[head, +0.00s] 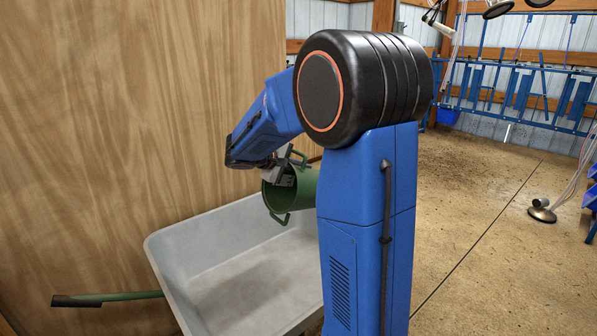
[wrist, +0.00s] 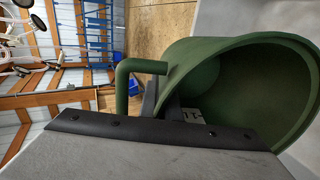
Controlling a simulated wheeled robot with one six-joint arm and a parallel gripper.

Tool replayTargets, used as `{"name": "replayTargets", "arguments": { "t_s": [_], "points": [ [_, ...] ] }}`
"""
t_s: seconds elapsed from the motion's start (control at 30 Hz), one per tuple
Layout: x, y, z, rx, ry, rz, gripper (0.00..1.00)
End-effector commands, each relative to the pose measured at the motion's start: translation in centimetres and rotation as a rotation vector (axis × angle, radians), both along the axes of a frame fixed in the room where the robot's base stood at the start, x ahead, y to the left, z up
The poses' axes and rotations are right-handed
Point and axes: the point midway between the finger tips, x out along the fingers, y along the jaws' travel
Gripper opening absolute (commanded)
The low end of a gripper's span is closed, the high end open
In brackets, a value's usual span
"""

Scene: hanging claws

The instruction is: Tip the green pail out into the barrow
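The green pail (head: 300,190) is held up over the grey barrow (head: 200,243), tipped onto its side with its mouth facing left and toward the head camera. It has green loop handles on its sides. My gripper (head: 283,166) is at the pail's upper side and appears shut on it near the rim; the exact grip is partly hidden. In the wrist view the pail (wrist: 205,68) fills the right side, with its open mouth and bare green inner wall showing beside my gripper (wrist: 172,108). I see no contents in the visible part. The barrow's visible floor looks empty.
A tall wooden panel (head: 120,120) stands close behind and left of the barrow. A green barrow handle with a black grip (head: 75,301) sticks out left. Blue railings (head: 520,85) and hanging claws (head: 497,8) are at the back right. The floor (head: 480,200) at right is largely open.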

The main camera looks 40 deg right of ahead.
Motion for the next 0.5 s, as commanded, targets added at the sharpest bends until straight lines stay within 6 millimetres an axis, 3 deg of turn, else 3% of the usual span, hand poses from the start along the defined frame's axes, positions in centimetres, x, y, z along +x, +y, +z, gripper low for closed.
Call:
{"name": "replayTargets", "arguments": {
  "t_s": [0.5],
  "points": [
    [0.0, -2.4, -0.3, 0.235, 0.008, -0.005, 0.00]
  ]
}}
